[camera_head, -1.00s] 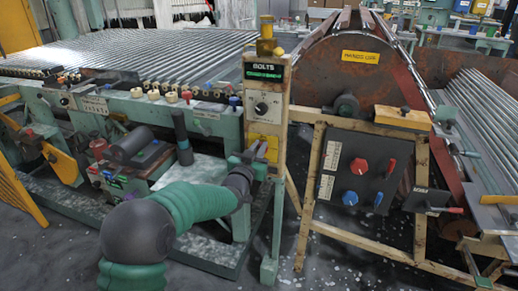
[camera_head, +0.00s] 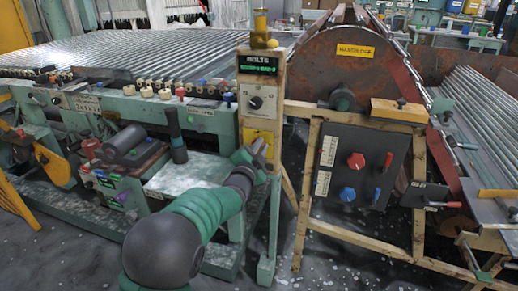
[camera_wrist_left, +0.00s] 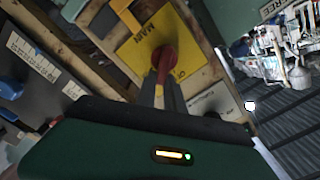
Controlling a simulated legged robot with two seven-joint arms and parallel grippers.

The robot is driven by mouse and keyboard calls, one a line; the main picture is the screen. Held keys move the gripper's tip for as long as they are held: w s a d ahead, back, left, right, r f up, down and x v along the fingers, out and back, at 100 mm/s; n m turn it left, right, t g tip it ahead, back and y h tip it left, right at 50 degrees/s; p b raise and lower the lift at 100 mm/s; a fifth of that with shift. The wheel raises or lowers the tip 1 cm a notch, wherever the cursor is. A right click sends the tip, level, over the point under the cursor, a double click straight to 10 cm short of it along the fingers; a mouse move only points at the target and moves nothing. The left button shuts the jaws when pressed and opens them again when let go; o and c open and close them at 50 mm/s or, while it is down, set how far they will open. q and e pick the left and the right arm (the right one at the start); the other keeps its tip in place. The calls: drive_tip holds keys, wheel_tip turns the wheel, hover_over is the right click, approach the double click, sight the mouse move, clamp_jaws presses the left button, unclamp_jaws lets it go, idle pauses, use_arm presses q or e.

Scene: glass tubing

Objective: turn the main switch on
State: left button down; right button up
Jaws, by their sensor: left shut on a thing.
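The main switch is a red handle (camera_wrist_left: 165,60) on a yellow plate marked MAIN (camera_wrist_left: 150,42) in the left wrist view. In the head view the yellow plate (camera_head: 262,136) is on the wooden post below the BOLTS display, and the handle is hidden behind my gripper. My left gripper (camera_head: 257,150) is at the plate, turned at a slant. In the left wrist view its two fingers (camera_wrist_left: 168,92) are shut on the red handle, one on each side. My right gripper is not in view.
The BOLTS display (camera_head: 258,65) and a round knob (camera_head: 256,102) are above the plate. A dark panel (camera_head: 340,150) with red and blue knobs and levers stands to the right. A green bench (camera_head: 200,115) with several small knobs is on the left.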

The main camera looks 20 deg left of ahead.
use_arm(q)
drive_tip(key=shift+s+d+f+m+b, duration=0.1)
drive_tip(key=shift+f+m+b, duration=0.3)
drive_tip(key=shift+m, duration=0.85)
drive_tip(key=shift+w+d+f+m+b, duration=0.1)
drive_tip(key=shift+f+m+b, duration=0.3)
drive_tip(key=shift+m, duration=0.8)
drive_tip(key=shift+s+d+f+m+b, duration=0.1)
drive_tip(key=shift+f+m+b, duration=0.3)
drive_tip(key=shift+m, duration=0.85)
drive_tip(key=shift+f, duration=0.15)
drive_tip(key=c, duration=1.4)
unclamp_jaws()
drive_tip(key=shift+c, duration=0.2)
drive_tip(key=shift+r, duration=0.25)
drive_tip(key=s+p, duration=0.4)
drive_tip(key=s, duration=1.2)
drive_tip(key=shift+s+a, duration=0.35)
